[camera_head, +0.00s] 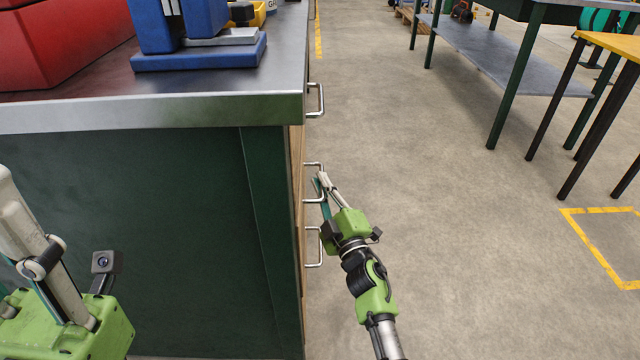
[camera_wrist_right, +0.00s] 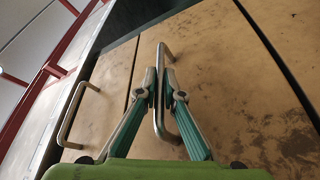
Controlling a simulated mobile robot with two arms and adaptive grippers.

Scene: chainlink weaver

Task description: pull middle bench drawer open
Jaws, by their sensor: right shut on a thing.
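The bench's middle drawer has a metal bar handle (camera_head: 312,201) on the wooden front, seen nearly edge-on in the head view. My right gripper (camera_head: 322,182) is at this handle. In the right wrist view its two teal-padded fingers (camera_wrist_right: 161,88) are closed on the handle bar (camera_wrist_right: 161,120), one on each side. The wooden drawer front (camera_wrist_right: 210,60) lies behind the fingers and looks flush with its neighbours. My left gripper (camera_head: 60,290) is at the lower left in the head view, beside the bench's green end panel; its fingertips are not clearly shown.
Another handle sits above (camera_head: 317,100) and another below (camera_head: 314,248). On the steel benchtop (camera_head: 180,112) are a blue tool (camera_head: 200,55) and a red box (camera_head: 60,40). The concrete floor right of the bench is clear; other tables (camera_head: 520,70) stand farther right.

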